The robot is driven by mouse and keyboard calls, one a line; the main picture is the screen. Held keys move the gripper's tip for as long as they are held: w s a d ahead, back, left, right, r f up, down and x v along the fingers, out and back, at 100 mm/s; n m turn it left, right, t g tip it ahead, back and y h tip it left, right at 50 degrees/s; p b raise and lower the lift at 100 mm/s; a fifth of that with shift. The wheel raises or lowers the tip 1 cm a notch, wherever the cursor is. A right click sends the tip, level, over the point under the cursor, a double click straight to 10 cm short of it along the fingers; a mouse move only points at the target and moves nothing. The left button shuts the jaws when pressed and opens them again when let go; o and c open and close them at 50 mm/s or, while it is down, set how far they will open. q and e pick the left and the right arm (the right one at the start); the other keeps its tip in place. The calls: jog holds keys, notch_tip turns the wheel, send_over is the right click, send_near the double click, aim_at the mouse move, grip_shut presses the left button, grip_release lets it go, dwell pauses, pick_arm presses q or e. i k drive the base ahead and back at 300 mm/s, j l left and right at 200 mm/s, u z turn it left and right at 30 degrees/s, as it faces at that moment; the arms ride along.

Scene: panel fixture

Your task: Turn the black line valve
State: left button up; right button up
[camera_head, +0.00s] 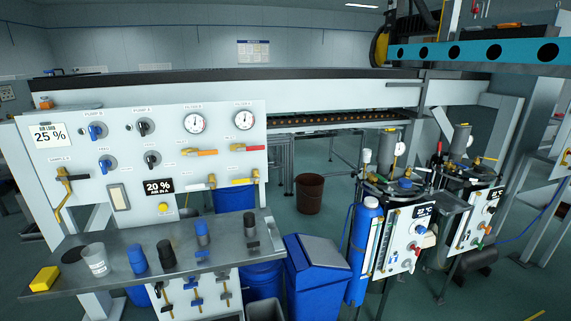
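A white panel (221,135) carries knobs, gauges and lever valves. Below the steel shelf, a lower panel (210,300) has black valve handles (161,288) at its left, blue handles (196,290) in the middle and grey ones at its right. The upper panel also has two black knobs, one upper (144,127) and one lower (152,160), and a black-handled valve (68,178) on a brass pipe at its left edge. The frame does not make clear which of these is the black line valve. Neither of my grippers is in view.
The steel shelf (210,257) juts out below the upper panel, above the lower valves. A blue bin (316,265) stands to the right, beside a blue gas cylinder (364,250).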

aim_at(158, 288)
jog(key=u, duration=1.2)
